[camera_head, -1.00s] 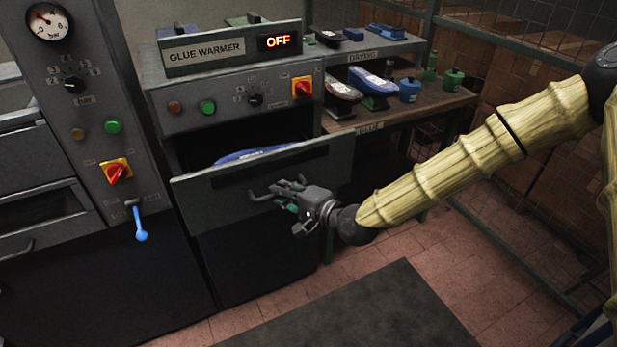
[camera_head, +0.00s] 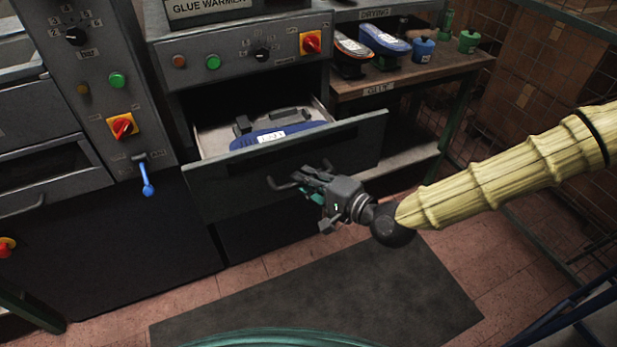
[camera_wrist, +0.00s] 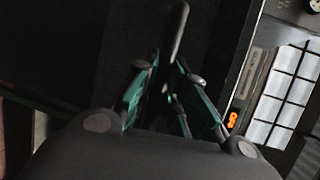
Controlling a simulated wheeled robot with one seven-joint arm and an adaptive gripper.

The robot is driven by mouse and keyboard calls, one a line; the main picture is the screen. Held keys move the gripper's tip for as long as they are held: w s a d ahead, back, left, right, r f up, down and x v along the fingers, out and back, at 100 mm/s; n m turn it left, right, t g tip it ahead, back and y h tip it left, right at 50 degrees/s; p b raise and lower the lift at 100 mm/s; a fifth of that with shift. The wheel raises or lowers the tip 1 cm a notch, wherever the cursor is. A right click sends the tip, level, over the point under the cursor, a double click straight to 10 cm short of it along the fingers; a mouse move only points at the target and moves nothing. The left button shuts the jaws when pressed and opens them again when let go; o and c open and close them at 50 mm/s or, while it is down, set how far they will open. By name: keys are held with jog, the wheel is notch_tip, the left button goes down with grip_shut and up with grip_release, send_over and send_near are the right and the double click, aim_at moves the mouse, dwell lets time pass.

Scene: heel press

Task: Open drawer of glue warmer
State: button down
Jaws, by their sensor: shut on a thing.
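The glue warmer (camera_head: 290,40) is a grey cabinet with a red-yellow rotary switch (camera_head: 311,43) and coloured buttons on its panel. Its drawer (camera_head: 360,137) stands pulled out, with a blue shoe-shaped piece (camera_head: 268,134) bearing a white label inside. My gripper (camera_head: 305,180) is at the drawer's front, shut on the bar handle (camera_head: 278,185). In the wrist view the handle (camera_wrist: 177,32) runs up from between the teal-lined fingers (camera_wrist: 165,90). The gripper covers part of the handle.
A press cabinet with a blue lever (camera_head: 147,180) stands at the left. A drying shelf (camera_head: 400,75) with shoes and bottles is at the right. A dark mat (camera_head: 330,300) lies on the clear tiled floor in front.

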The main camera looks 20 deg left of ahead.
jog(key=c, duration=1.5)
grip_release()
jog(key=shift+o, duration=0.2)
jog(key=shift+d, duration=0.1)
jog(key=v, duration=1.2)
